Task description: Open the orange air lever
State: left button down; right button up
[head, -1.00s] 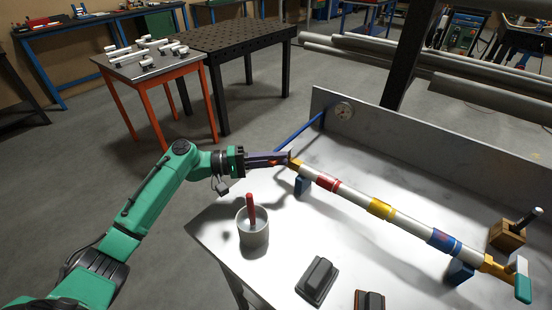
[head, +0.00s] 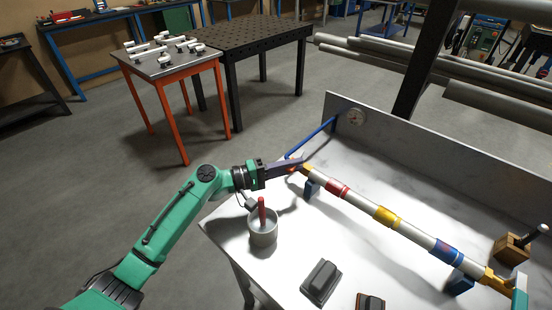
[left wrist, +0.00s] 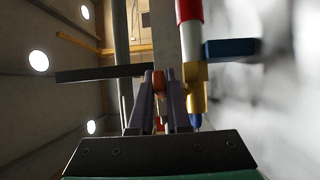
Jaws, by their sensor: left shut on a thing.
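The orange air lever shows only as a small orange bit (left wrist: 159,84) between my left fingertips in the left wrist view; most of it is hidden by the fingers. My left gripper (head: 298,163) is shut on it, at the far left end of the pipe (head: 365,205). In the left wrist view the two dark fingers (left wrist: 159,92) stand close on either side of the orange bit. The pipe is white with red, yellow and blue bands and has a brass fitting (head: 308,170) at this end.
A grey cup (head: 262,238) with a red-handled tool stands in front of my left gripper. A blue hose (head: 318,138) runs up to a gauge (head: 355,116) on the back panel. Blue supports (head: 311,190) hold the pipe. Dark blocks lie at the front edge.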

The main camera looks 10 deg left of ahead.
pick_arm(q)
jog(key=shift+f, duration=0.15)
jog(key=c, duration=1)
grip_release()
jog(key=shift+o, duration=0.6)
jog(key=shift+a, duration=0.15)
